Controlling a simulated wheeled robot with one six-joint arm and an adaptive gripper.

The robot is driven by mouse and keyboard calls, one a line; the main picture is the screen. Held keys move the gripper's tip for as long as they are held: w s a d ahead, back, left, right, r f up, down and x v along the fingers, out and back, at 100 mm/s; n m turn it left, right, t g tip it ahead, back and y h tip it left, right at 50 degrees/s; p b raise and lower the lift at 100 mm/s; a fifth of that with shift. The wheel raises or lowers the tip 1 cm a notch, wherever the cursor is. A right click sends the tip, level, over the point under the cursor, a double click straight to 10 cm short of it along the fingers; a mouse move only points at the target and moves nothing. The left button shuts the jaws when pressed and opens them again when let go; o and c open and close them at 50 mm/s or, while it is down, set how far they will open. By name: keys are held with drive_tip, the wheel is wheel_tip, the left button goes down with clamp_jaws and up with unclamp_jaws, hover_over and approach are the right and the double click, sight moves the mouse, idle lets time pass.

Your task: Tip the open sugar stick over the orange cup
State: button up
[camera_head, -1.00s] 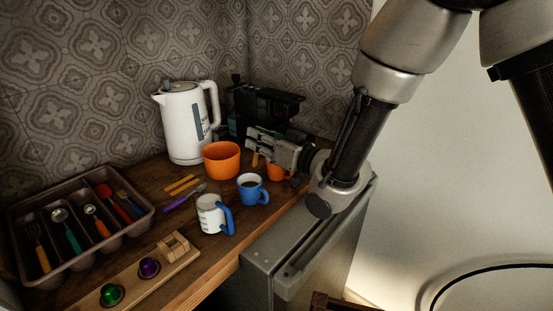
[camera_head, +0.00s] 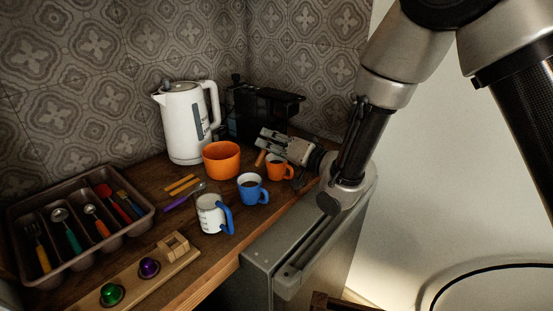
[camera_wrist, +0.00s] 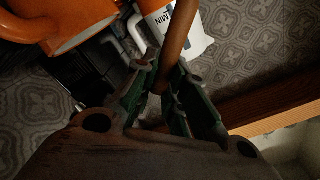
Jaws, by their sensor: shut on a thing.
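The orange cup (camera_head: 279,171) stands upright on the wooden counter, right of and behind the blue cup. It shows large at the top left of the wrist view (camera_wrist: 78,22). My gripper (camera_head: 264,143) is above and slightly left of it, shut on an orange-brown sugar stick (camera_head: 260,158). In the wrist view the stick (camera_wrist: 179,34) passes between the green-lined fingers (camera_wrist: 165,88). In the head view it is tilted, its lower end left of the cup's rim and seemingly apart from it. I cannot tell whether its end is open or whether sugar falls.
A blue cup (camera_head: 252,189), a white mug (camera_head: 209,215) and an orange bowl (camera_head: 221,161) stand close by. The white kettle (camera_head: 182,125) and a dark machine (camera_head: 262,108) are behind. Two sticks (camera_head: 180,185) lie left, near a cutlery tray (camera_head: 144,218).

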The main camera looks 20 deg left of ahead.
drive_tip(key=shift+r+m, duration=0.1)
drive_tip(key=shift+m, duration=0.7)
drive_tip(key=shift+w+f+m, duration=0.1)
drive_tip(key=shift+f+m, duration=1.15)
drive_tip(key=shift+m, duration=0.65)
drive_tip(key=shift+w+d+r+m, duration=0.1)
drive_tip(key=shift+w+d+m, duration=0.25)
drive_tip(key=shift+m, duration=0.55)
idle(0.4)
drive_tip(key=shift+w+r+m+p, duration=0.15)
drive_tip(key=shift+m+p, duration=0.15)
drive_tip(key=shift+m, duration=1.05)
drive_tip(key=shift+w+r+m+p, duration=0.15)
drive_tip(key=shift+m+p, duration=0.1)
drive_tip(key=shift+m, duration=1.1)
idle(1.3)
